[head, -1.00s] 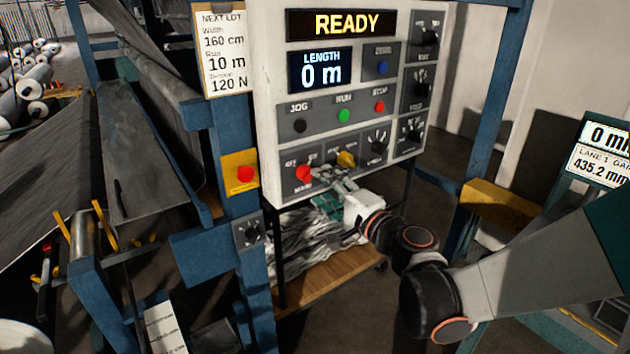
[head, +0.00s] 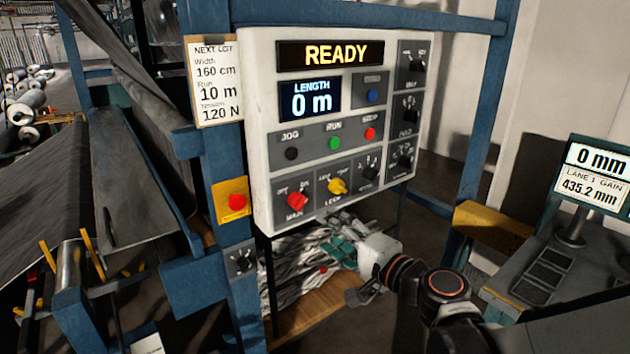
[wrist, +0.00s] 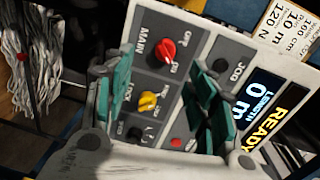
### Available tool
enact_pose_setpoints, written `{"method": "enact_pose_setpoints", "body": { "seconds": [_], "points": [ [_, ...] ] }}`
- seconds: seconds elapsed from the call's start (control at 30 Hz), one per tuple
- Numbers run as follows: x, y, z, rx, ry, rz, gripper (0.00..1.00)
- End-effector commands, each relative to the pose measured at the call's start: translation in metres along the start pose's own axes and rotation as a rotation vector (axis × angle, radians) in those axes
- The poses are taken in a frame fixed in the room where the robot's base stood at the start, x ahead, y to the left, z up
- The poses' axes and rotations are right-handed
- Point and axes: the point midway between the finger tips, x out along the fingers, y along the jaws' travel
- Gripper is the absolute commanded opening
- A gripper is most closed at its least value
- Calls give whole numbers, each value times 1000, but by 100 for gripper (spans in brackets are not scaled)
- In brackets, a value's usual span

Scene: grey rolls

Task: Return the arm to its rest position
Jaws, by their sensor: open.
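My gripper (head: 346,272) is open and empty in the head view, below and in front of the lower edge of the control panel (head: 262,150). Its teal finger pads stand apart in the wrist view (wrist: 158,80), on either side of the red MAIN knob (wrist: 162,53) and the yellow LOCK knob (wrist: 148,101). It does not touch the panel. In the head view the red knob (head: 297,202) and yellow knob (head: 338,187) are unobstructed. My arm runs from the gripper to the lower right.
The panel reads READY and length 0 m. A shelf with whitish strands (head: 295,262) stands below it. A blue frame post (head: 483,125) and yellow block (head: 490,225) are right of it, then a console (head: 560,262). A red button (head: 237,201) is on the left post.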

Motion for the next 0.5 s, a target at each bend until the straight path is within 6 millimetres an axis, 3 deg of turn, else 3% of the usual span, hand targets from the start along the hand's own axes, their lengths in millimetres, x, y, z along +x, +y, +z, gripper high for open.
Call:
{"method": "enact_pose_setpoints", "body": {
  "seconds": [0.27, 0.5],
  "points": [
    [-40, 18, 30, -340, -95, 277, 52],
    [-101, 45, 38, -630, -171, 553, 52]
  ]
}}
